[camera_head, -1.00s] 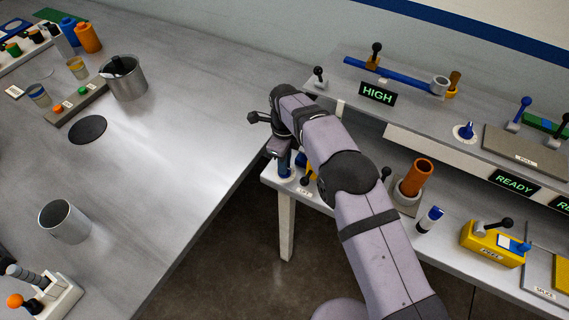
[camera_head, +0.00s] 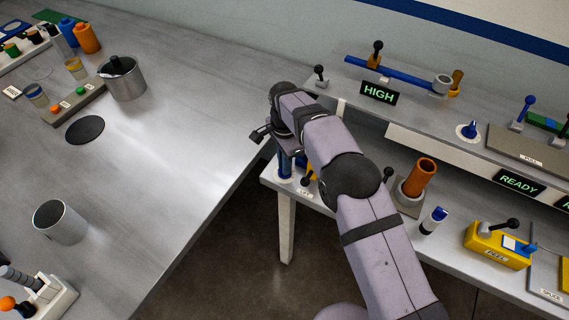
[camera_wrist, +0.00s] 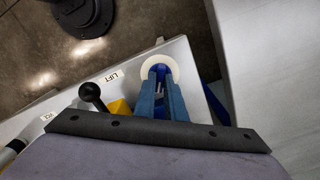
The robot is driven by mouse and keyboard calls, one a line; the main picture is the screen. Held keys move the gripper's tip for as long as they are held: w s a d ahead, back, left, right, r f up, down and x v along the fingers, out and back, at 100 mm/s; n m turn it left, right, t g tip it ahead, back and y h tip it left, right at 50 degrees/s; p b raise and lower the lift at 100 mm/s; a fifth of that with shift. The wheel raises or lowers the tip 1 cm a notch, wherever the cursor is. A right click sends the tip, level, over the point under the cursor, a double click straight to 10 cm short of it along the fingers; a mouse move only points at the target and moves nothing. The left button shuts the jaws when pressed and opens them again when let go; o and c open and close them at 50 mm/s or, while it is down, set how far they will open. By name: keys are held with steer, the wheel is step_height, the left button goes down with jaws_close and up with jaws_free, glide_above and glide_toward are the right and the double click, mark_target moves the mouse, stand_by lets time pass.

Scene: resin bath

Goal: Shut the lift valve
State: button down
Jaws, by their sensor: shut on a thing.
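The lift valve is a blue handle (camera_wrist: 160,68) on a round white base, beside the "LIFT" label (camera_wrist: 117,76) in the wrist view. My gripper (camera_wrist: 160,80) is over it, with its two blue fingers shut on the handle from both sides. The fingers hide most of the handle, so its exact angle is hard to tell. In the head view my gripper (camera_head: 284,164) reaches down to the left end of the right-hand bench, near the "LIFT" label (camera_head: 303,191). My wrist partly covers the valve there.
A black-knobbed lever (camera_wrist: 90,92) on a yellow part stands close beside my gripper. An orange tube (camera_head: 419,178) stands in a holder farther right. The raised shelf with the "HIGH" sign (camera_head: 379,92) lies behind my arm. An open floor gap separates the two benches.

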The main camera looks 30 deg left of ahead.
steer(key=n, duration=0.6)
steer(key=shift+r, duration=0.1)
steer(key=shift+n, duration=0.3)
stand_by(0.3)
steer(key=c, duration=1.8)
jaws_free()
steer(key=shift+r+b, duration=1)
steer(key=shift+r, duration=2.7)
